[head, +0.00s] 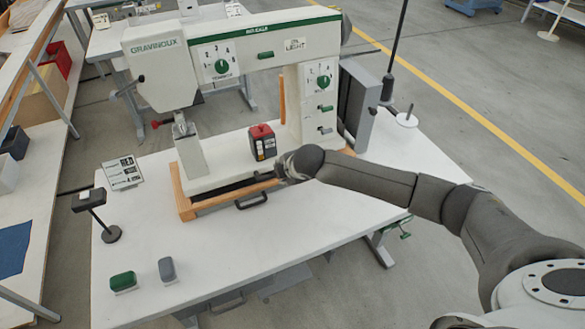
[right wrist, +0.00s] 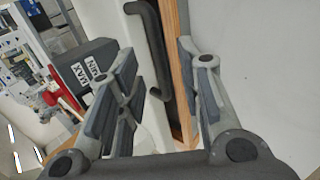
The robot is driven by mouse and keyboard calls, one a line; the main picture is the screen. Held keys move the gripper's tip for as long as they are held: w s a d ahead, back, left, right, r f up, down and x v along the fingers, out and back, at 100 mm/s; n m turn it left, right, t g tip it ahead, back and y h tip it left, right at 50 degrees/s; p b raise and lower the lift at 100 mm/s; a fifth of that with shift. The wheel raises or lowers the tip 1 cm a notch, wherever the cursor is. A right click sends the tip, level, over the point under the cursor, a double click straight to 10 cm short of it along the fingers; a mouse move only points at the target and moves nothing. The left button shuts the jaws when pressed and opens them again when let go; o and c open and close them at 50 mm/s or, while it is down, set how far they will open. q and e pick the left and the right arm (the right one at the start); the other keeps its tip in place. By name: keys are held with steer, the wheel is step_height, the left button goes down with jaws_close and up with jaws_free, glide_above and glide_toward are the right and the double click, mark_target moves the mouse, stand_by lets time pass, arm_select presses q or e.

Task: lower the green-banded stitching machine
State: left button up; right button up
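The green-banded stitching machine (head: 235,45) stands on the white table, its pale bed (head: 215,178) set in a wooden frame (head: 185,205). A dark handle runs along the bed's front edge, and in the right wrist view the black handle (right wrist: 156,55) lies beside a wooden strip. A second black handle loop (head: 253,203) shows lower, at the frame's front. My right gripper (head: 282,172) is at the right part of the bed's front edge. In the right wrist view my right gripper (right wrist: 165,85) is open, with the handle seen between its fingers; contact is unclear. My left gripper is out of view.
A red-topped box (head: 262,142) stands on the bed near my right gripper. A label stand (head: 122,172), a black post (head: 108,228), a green block (head: 123,281) and a grey block (head: 167,269) are at the table's left. The table's front middle is clear.

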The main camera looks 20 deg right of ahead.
steer(key=v, duration=0.8)
steer(key=shift+s+r, duration=0.25)
steer(key=shift+d, duration=0.1)
